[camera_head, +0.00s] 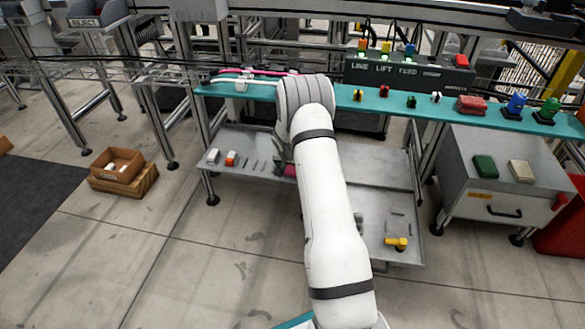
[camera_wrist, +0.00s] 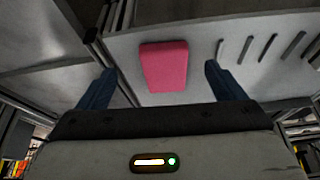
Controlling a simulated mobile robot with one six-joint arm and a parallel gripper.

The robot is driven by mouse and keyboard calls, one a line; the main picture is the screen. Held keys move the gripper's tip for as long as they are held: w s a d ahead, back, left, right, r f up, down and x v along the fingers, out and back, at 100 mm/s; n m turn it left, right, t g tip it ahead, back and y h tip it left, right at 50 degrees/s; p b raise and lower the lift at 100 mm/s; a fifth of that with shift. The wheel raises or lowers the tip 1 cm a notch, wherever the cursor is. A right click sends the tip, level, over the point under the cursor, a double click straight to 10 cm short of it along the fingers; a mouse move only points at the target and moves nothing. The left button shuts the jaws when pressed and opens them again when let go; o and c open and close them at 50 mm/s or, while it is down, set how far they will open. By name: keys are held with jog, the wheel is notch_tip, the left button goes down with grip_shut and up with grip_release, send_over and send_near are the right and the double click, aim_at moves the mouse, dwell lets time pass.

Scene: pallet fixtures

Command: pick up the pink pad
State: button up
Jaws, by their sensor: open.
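The pink pad (camera_wrist: 164,67) lies on the grey shelf (camera_wrist: 205,45) in the wrist view, between and beyond my two fingers. In the head view only a small pink part of it (camera_head: 290,170) shows beside my arm; the rest is hidden by the arm. My gripper (camera_wrist: 155,85) is open and empty, with one dark blue finger on each side of the pad's lower end. The fingers do not appear to touch the pad. In the head view my gripper is mostly hidden behind my wrist.
The teal bench top (camera_head: 385,101) with several coloured parts runs above the shelf. A white block (camera_head: 213,156) and an orange-and-white block (camera_head: 231,158) lie on the shelf at left. A yellow part (camera_head: 397,243) lies at right. A grey drawer cabinet (camera_head: 487,203) stands further right.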

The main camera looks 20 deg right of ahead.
jog(key=b+x, duration=0.1)
jog(key=x, duration=0.2)
jog(key=b+x, duration=0.2)
jog(key=x, duration=0.1)
jog(key=shift+w+a, duration=0.2)
jog(key=shift+r, duration=0.1)
jog(key=shift+c, duration=0.3)
jog(key=c, duration=1)
jog(key=shift+r, duration=0.1)
